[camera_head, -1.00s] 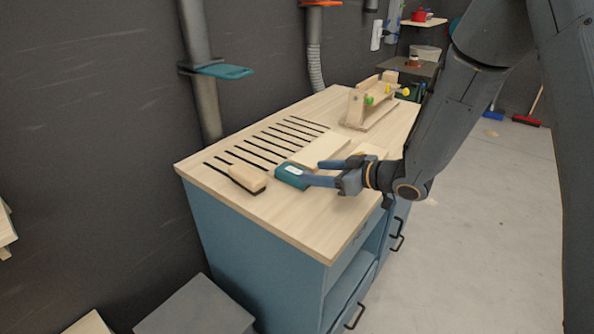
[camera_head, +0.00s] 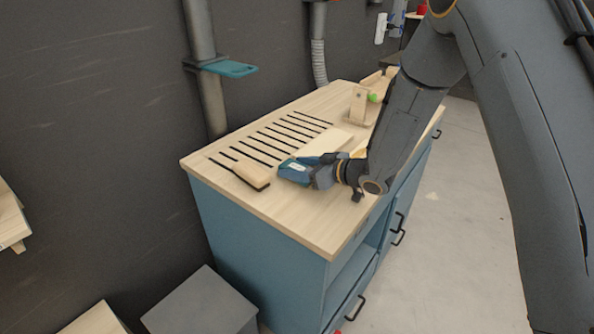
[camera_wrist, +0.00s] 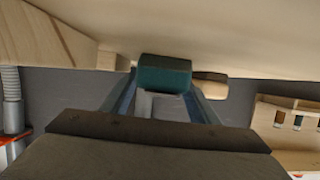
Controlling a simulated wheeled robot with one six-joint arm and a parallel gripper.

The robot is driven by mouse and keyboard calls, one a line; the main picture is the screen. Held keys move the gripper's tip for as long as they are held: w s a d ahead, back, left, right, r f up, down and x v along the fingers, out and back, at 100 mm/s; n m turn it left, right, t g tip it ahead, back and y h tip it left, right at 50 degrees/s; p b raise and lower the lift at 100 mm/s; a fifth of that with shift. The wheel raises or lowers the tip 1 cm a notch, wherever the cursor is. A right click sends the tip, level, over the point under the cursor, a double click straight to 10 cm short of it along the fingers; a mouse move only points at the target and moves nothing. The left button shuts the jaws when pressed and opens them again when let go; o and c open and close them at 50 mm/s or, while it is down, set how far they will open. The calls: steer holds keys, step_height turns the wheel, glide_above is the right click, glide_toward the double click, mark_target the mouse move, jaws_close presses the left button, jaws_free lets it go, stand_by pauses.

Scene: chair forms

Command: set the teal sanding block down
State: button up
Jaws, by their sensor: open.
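The teal sanding block (camera_head: 291,167) appears to rest on the pale wooden worktop, to the right of a wooden-handled brush. My gripper (camera_head: 300,172) is at the block, coming from the right, with its fingers close around it. In the wrist view the teal block (camera_wrist: 165,74) sits at the far end of my open gripper (camera_wrist: 162,95), with a blue finger on either side. I cannot tell whether the fingers touch it. Its far side is hidden.
The brush (camera_head: 251,175) lies just left of the block. A pale board (camera_head: 325,141) lies behind it, and a wooden jig (camera_head: 359,104) stands further back. Black slots (camera_head: 262,147) run across the worktop (camera_head: 312,222). Its front part is clear.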

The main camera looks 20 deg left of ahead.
steer(key=c, duration=1)
steer(key=shift+o, duration=0.2)
steer(key=shift+r, duration=0.1)
